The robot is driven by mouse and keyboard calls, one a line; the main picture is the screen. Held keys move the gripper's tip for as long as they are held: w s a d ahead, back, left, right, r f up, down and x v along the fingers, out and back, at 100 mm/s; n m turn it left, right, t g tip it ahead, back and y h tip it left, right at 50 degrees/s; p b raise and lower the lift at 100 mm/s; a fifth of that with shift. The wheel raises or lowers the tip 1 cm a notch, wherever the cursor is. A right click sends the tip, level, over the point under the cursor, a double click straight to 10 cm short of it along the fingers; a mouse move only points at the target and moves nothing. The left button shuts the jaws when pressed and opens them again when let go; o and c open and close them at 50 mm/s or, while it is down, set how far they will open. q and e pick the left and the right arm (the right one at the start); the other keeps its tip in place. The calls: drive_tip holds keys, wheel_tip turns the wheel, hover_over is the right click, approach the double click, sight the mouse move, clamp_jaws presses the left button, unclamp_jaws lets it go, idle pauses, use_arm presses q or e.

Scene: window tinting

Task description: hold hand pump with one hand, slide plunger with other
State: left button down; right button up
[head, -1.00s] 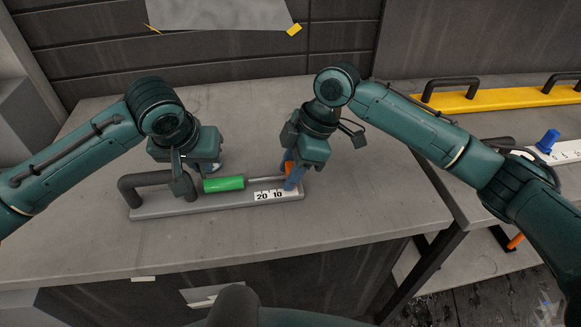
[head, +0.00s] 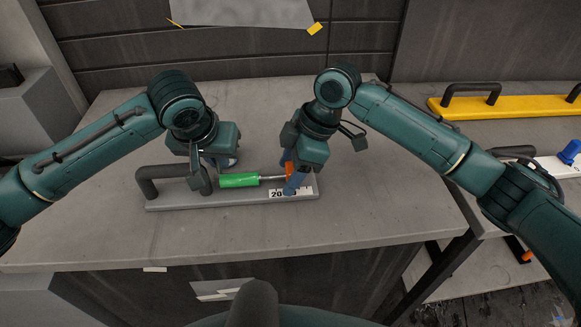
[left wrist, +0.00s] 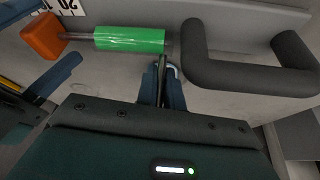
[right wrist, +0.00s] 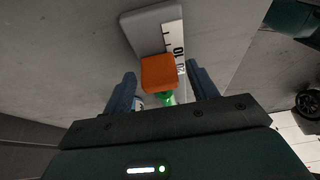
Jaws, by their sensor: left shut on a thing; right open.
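The hand pump has a grey base plate (head: 165,206) with a black handle at its left end, a green barrel (head: 239,180), a metal rod and an orange plunger block (head: 289,170). My left gripper (head: 203,182) is shut on the pump near the handle, left of the barrel; in the left wrist view its fingers (left wrist: 162,82) meet just beside the handle (left wrist: 245,75). The exact part held is hard to see. My right gripper (head: 294,180) is open, its fingers either side of the orange block, which shows between them in the right wrist view (right wrist: 160,73). One finger hides part of the scale.
A second table at the right holds a yellow tool (head: 505,103) with black handles and a white strip with a blue knob (head: 570,152). A dark panelled wall stands behind.

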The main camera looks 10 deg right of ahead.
drive_tip(key=v, duration=1.2)
use_arm(q)
drive_tip(key=c, duration=0.9)
unclamp_jaws()
drive_tip(key=shift+c, duration=0.2)
drive_tip(key=shift+r, duration=0.15)
drive_tip(key=shift+v, duration=2.9)
drive_tip(key=shift+s, duration=0.1)
